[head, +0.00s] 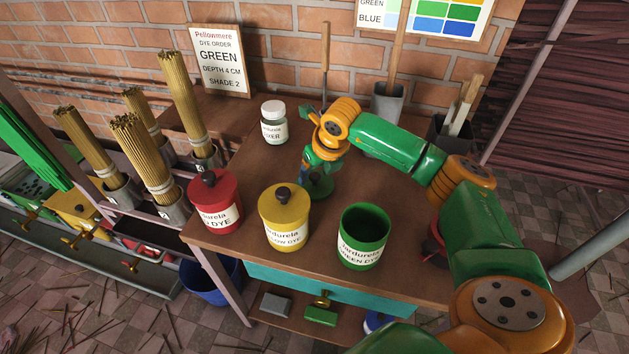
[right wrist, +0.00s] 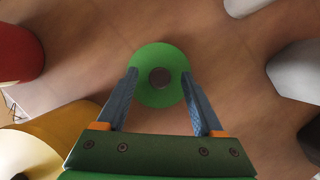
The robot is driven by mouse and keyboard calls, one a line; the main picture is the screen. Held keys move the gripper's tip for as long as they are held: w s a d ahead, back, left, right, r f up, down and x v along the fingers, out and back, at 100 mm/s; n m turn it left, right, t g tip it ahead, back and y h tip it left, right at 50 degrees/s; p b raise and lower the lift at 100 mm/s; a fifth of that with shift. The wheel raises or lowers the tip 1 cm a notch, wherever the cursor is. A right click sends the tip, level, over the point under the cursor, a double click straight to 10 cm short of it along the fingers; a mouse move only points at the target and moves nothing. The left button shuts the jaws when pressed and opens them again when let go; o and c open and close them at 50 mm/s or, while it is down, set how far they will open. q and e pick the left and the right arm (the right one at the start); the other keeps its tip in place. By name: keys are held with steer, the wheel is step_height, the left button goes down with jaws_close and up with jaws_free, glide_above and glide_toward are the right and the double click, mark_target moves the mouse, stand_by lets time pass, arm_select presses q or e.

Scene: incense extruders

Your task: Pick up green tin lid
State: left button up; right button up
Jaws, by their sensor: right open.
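The green tin lid (head: 319,187) is a round green disc with a dark knob, lying on the wooden table behind the open green dye tin (head: 363,236). In the right wrist view the lid (right wrist: 160,62) lies ahead of my right gripper (right wrist: 160,84). Its two fingers are open, spread either side of the lid's near part, with nothing held between them. In the head view my right gripper (head: 308,170) is over the lid and partly hides it. Whether the fingers touch the lid is unclear. My left gripper is not in view.
Red (head: 215,203) and yellow (head: 285,217) lidded dye tins stand left of the green tin. A white-lidded jar (head: 273,122) stands behind. A grey container (head: 387,105) stands at the back by the brick wall. Incense bundles (head: 145,155) stand at left.

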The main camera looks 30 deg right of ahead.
steer(key=shift+f, duration=0.15)
steer(key=c, duration=0.3)
jaws_close()
steer(key=shift+r, duration=0.2)
